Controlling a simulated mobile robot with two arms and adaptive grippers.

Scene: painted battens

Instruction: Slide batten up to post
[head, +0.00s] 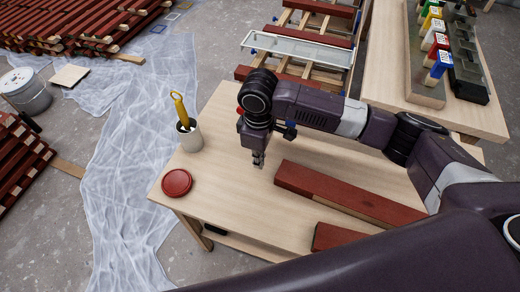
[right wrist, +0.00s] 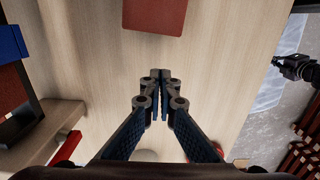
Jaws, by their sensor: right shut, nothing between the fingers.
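A long dark-red batten (head: 350,196) lies on the pale wooden bench. Its near end also shows at the top of the right wrist view (right wrist: 155,14). My right gripper (head: 258,163) points down over the bench just left of the batten's left end. Its fingers are shut and empty, apart from the batten in the right wrist view (right wrist: 160,76). A blue-and-red piece (right wrist: 12,45) stands at the left of the right wrist view; I cannot tell whether it is the post. A dark gripper, apparently my left one (right wrist: 296,68), shows at the right edge there, too small to read.
A shorter red piece (head: 338,237) lies nearer on the bench (head: 235,215). A red lid (head: 177,183) and a cup (head: 190,139) with a yellow-handled tool stand at the left.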

